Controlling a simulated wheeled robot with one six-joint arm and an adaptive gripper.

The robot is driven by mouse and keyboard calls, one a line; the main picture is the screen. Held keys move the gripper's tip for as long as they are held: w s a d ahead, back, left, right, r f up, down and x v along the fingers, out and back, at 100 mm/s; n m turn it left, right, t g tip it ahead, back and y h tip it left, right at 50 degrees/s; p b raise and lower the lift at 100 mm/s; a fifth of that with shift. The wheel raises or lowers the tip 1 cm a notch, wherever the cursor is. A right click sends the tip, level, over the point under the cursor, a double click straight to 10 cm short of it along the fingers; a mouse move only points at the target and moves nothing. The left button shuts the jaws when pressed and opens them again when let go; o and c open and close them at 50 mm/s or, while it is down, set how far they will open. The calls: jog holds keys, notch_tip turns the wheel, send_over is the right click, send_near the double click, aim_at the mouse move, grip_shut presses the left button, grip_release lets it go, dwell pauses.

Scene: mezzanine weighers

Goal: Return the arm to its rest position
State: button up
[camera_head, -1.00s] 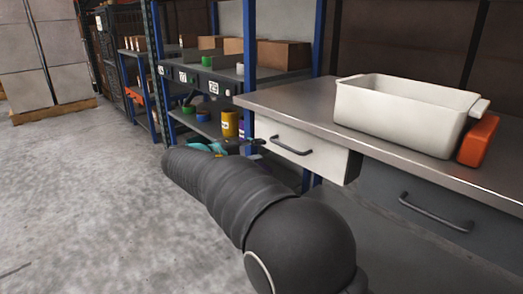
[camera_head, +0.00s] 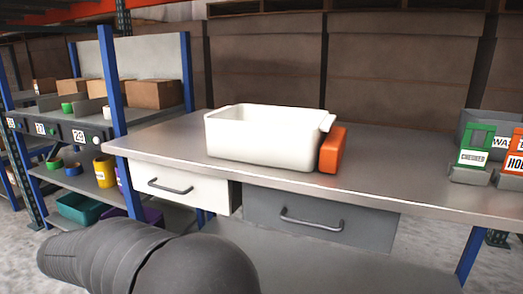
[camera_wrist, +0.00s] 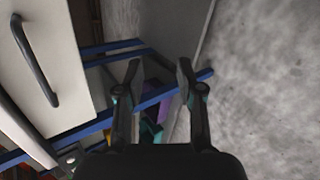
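My gripper (camera_wrist: 158,75) shows in the wrist view with its two fingers apart and nothing between them. Behind the fingers are a blue frame bar, the floor and the shelf area below the bench. The white drawer (camera_wrist: 42,75) with its dark handle is at the left of that view, apart from the fingers. In the head view my dark arm crosses the lower left, in front of the bench, and the gripper itself is hidden.
A steel bench (camera_head: 410,183) carries a white bin (camera_head: 262,140) and an orange box (camera_head: 332,150). Below are a white drawer (camera_head: 190,185), partly out, and a grey drawer (camera_head: 320,218). Labelled units, one marked CHECKED (camera_head: 474,150), stand right. Shelving (camera_head: 70,120) stands left; floor shows at lower left.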

jog(key=s+d+r+m+g+y+p, duration=0.1)
jog(key=s+d+r+m, duration=0.2)
jog(key=d, duration=1.2)
jog(key=s+d+r+m+g+y+p, duration=0.1)
jog(key=s+d+r+m+p, duration=0.1)
jog(key=s+d+m, duration=0.5)
jog(key=s+d+r+m+g+y+p, duration=0.1)
jog(key=s+d+r+m, duration=0.3)
jog(key=s+d, duration=0.8)
jog(key=d+m+g+y, duration=0.1)
jog(key=d, duration=1)
jog(key=shift+s+r+p, duration=0.3)
jog(key=shift+p, duration=0.1)
jog(key=shift+d, duration=0.1)
